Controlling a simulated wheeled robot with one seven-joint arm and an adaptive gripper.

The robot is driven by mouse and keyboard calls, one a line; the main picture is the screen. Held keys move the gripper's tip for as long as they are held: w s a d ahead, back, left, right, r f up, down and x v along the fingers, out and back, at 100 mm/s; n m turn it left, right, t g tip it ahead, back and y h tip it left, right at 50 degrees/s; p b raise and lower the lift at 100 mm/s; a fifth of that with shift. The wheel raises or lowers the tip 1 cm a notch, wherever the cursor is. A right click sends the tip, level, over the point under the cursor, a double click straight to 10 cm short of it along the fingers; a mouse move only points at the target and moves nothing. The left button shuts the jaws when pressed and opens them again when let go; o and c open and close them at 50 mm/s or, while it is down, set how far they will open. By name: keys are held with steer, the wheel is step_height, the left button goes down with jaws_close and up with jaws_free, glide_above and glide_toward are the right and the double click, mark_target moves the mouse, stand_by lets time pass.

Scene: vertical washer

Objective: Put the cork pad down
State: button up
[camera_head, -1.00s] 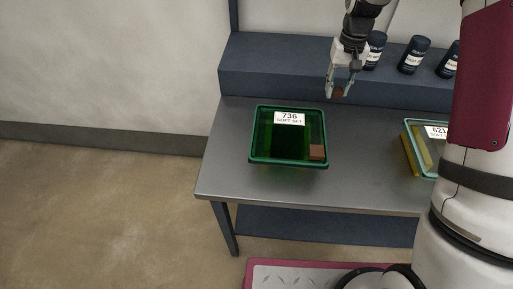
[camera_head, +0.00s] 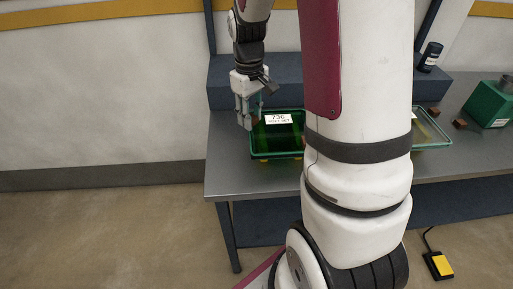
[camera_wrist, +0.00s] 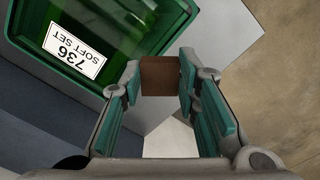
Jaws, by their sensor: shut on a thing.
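My gripper (camera_head: 247,120) is shut on the brown cork pad (camera_wrist: 160,76), which shows between the fingertips in the wrist view. In the head view the gripper hangs beside the left rim of the green bin (camera_head: 264,156) labelled 736 SOFT SET; the pad is hard to make out there. In the wrist view the green bin (camera_wrist: 128,28) lies to the upper left of the pad. The pad appears outside the bin's rim, with grey table surface behind it. My arm hides the bin's right side in the head view.
The grey table (camera_head: 228,178) has a bare strip left of the bin. A second, clear bin (camera_head: 432,132) is partly hidden by my arm. Brown blocks (camera_head: 460,123), a green box (camera_head: 489,104) and a dark bottle (camera_head: 430,57) stand right. A yellow pedal (camera_head: 440,265) is on the floor.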

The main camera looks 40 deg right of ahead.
steer(key=s+d, duration=0.1)
steer(key=s, duration=0.2)
steer(key=s+d, duration=0.1)
steer(key=s, duration=0.2)
steer(key=s+d, duration=0.1)
steer(key=s, duration=0.3)
steer(key=shift+d+r, duration=0.1)
steer(key=shift+r, duration=0.1)
steer(key=s+n, duration=0.1)
steer(key=s, duration=0.9)
steer(key=b, duration=0.1)
glide_above(263, 148)
step_height(263, 148, down, 2)
steer(key=shift+w+f, duration=0.1)
steer(key=shift+f, duration=1.85)
steer(key=shift+f, duration=0.1)
steer(key=o, duration=0.7)
